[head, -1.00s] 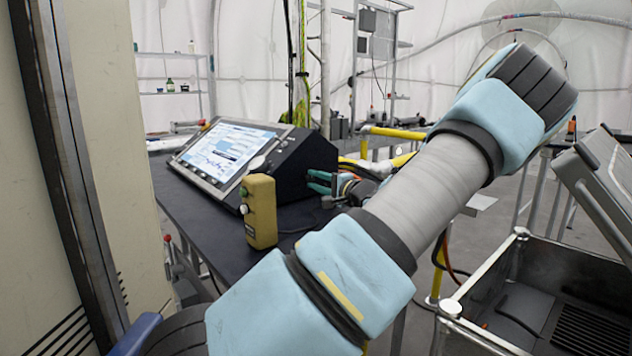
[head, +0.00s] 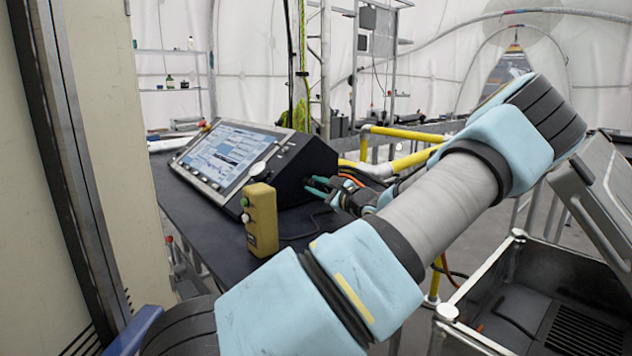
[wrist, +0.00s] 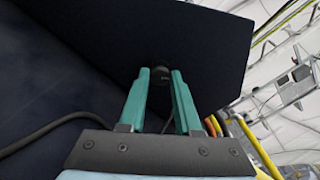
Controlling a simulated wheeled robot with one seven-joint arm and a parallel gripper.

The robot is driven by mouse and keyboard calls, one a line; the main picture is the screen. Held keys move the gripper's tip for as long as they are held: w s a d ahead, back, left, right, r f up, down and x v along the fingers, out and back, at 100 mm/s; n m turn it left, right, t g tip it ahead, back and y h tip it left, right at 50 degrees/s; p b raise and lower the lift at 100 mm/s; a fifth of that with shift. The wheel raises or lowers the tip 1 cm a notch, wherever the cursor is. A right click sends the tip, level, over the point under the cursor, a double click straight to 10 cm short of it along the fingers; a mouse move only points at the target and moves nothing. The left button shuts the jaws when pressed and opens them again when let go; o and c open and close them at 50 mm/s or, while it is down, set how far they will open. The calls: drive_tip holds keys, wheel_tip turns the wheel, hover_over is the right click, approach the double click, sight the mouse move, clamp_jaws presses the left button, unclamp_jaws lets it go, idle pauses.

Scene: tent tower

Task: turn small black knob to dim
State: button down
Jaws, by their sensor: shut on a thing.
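The small black knob (wrist: 160,76) sits on the dark side face of the console (head: 315,160). In the wrist view it lies between the tips of my gripper's teal fingers (wrist: 158,80), which are shut on it. In the head view my gripper (head: 317,186) reaches the console's right side from the right, and I cannot make out the knob there. The console's tilted screen (head: 222,152) is lit, with pale and blue panels. A light knob and small buttons show along its frame.
A yellow control box (head: 262,220) stands on the dark table (head: 205,232) in front of the console. Yellow rails (head: 405,134) run behind. An open dark bin (head: 525,300) is at lower right. A cable (wrist: 50,130) lies left of my gripper.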

drive_tip(key=m+p, duration=0.2)
drive_tip(key=m, duration=0.1)
drive_tip(key=shift+r+m+p, duration=0.15)
drive_tip(key=shift+m+p, duration=0.15)
drive_tip(key=shift+m, duration=0.1)
drive_tip(key=m+p, duration=0.3)
drive_tip(key=shift+m, duration=0.3)
drive_tip(key=m+p, duration=0.4)
drive_tip(key=m, duration=0.2)
drive_tip(key=shift+p, duration=0.4)
drive_tip(key=m+p, duration=0.1)
drive_tip(key=m, duration=0.2)
drive_tip(key=m+p, duration=0.2)
drive_tip(key=m, duration=0.1)
drive_tip(key=shift+f+m, duration=0.2)
drive_tip(key=shift+m, duration=0.1)
drive_tip(key=m+p, duration=0.1)
drive_tip(key=m, duration=0.5)
drive_tip(key=shift+f+p, duration=0.1)
drive_tip(key=shift+p, duration=0.3)
drive_tip(key=c, duration=0.6)
unclamp_jaws()
